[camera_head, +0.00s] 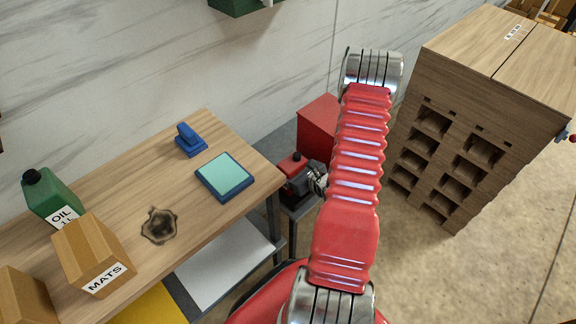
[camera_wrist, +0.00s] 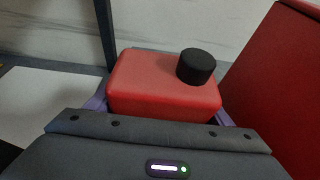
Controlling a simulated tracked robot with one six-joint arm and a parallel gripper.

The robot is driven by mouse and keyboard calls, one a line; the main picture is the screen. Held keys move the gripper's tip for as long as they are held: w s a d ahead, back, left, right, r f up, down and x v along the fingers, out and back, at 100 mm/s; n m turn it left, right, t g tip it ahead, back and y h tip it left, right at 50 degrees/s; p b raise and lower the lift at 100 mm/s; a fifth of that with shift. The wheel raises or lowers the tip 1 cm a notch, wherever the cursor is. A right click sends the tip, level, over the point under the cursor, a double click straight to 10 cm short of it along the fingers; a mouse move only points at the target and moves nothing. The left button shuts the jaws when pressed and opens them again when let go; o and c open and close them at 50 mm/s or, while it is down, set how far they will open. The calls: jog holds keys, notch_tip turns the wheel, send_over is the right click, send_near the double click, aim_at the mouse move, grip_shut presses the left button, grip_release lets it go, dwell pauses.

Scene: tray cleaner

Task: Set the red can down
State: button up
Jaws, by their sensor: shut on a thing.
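The red can (camera_wrist: 150,85), with a black cap on its top, fills the middle of the wrist view between my gripper's purple fingers. My gripper (camera_wrist: 165,108) is shut on the can. In the head view the can (camera_head: 291,163) shows small beyond the right end of the workbench, at the tip of my gripper (camera_head: 301,177), and is partly hidden by it. The can looks upright.
A red box (camera_head: 318,124) stands close behind the can. The wooden workbench (camera_head: 115,170) holds a green oil can (camera_head: 52,196), a box marked MATS (camera_head: 92,255), a blue-edged tray (camera_head: 225,176), a blue brush (camera_head: 190,140) and a dark stain (camera_head: 159,225). A wooden cabinet (camera_head: 470,130) stands right.

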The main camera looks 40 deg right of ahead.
aim_at(292, 173)
dwell(0.3)
jog(key=o, duration=1.8)
jog(key=shift+f, duration=0.1)
jog(key=shift+c, duration=0.2)
jog(key=v, duration=1.2)
jog(key=shift+s, duration=0.15)
